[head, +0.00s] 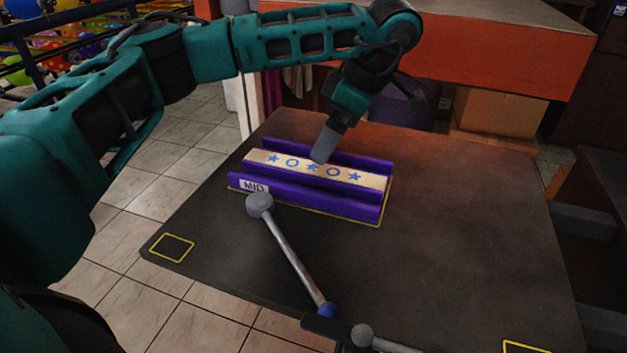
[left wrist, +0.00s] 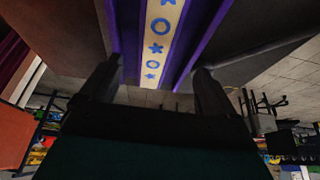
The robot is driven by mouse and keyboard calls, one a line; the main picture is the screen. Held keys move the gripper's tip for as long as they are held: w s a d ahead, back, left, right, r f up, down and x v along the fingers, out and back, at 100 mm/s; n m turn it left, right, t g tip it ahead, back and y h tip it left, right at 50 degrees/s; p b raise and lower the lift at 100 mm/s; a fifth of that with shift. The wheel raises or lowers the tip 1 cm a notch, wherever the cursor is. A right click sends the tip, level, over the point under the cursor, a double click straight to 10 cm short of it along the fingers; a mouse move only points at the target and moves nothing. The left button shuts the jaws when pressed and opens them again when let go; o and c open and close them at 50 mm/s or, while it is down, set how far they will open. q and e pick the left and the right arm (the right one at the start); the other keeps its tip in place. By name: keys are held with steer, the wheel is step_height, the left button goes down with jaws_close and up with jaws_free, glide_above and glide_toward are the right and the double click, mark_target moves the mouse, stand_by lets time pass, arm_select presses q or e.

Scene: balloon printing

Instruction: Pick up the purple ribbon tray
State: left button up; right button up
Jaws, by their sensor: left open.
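The purple ribbon tray (head: 320,200) lies on the dark tabletop, a long trough with two raised purple walls and a white "MID" label at its left end. A cream ribbon with blue stars and rings (head: 345,173) lies along it. My left gripper (head: 323,150) reaches down from above at the tray's middle, its visible finger overlapping the ribbon. In the left wrist view the open left gripper (left wrist: 155,85) has one finger on each side of the tray (left wrist: 203,35). I cannot tell whether the fingers touch the walls. My right gripper is not in view.
A metal rod with a grey ball end (head: 290,250) and blue joint stands close in front of the tray. Yellow outlines mark the dark table (head: 460,220), whose right side is clear. An orange-fronted counter (head: 500,70) and a cardboard box (head: 495,110) stand behind.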

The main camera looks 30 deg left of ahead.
mark_target(313, 168)
arm_select(q)
steer(key=b+x, duration=0.1)
steer(key=x, duration=0.3)
steer(key=shift+w+f, duration=0.1)
steer(key=x, duration=0.2)
steer(key=b+x, duration=0.1)
steer(key=x, duration=0.1)
steer(key=shift+w+a, duration=0.15)
steer(key=c, duration=1.4)
steer(key=shift+o, duration=0.2)
